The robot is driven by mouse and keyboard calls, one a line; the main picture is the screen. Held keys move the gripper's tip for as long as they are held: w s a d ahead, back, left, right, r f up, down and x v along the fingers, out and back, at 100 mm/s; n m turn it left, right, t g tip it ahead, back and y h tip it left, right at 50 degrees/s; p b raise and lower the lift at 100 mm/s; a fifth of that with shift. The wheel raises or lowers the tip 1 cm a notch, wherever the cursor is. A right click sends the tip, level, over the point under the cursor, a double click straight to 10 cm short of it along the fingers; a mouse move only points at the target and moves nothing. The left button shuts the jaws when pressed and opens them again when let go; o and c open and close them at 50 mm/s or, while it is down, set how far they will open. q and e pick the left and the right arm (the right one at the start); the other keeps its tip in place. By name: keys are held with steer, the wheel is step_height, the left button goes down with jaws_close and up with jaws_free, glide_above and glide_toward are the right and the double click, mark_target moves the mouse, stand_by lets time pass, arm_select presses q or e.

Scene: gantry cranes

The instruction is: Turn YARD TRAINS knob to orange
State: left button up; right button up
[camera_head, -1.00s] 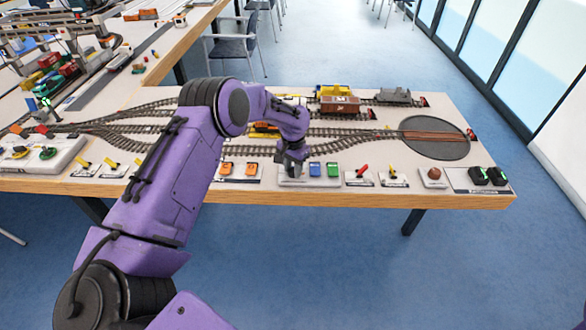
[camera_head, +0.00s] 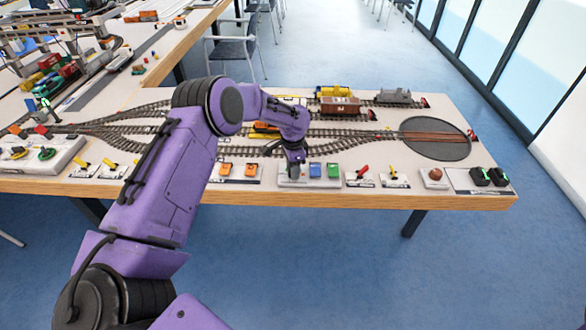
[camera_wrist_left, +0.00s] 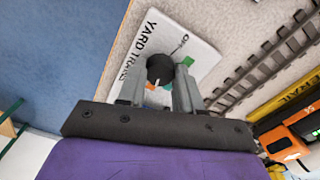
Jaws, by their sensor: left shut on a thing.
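The YARD TRAINS plate (camera_wrist_left: 205,55) is a white label plate with the words YARD TRAINS and OFF. A round black knob (camera_wrist_left: 158,66) with a white pointer mark stands on it in the left wrist view. My left gripper (camera_wrist_left: 160,82) is shut on the knob, one grey finger at each side. In the head view my left gripper (camera_head: 293,168) points down at the plate (camera_head: 296,182) along the table's front edge, and hides the knob.
Behind are model tracks (camera_head: 340,145), an orange locomotive (camera_head: 265,128) and a turntable (camera_head: 434,150).

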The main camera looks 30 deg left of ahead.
stand_by(0.4)
arm_select(q)
steer(key=o, duration=1)
steer(key=shift+o, duration=0.2)
step_height(320, 180, up, 11)
steer(key=b, duration=0.1)
steer(key=shift+f, duration=0.2)
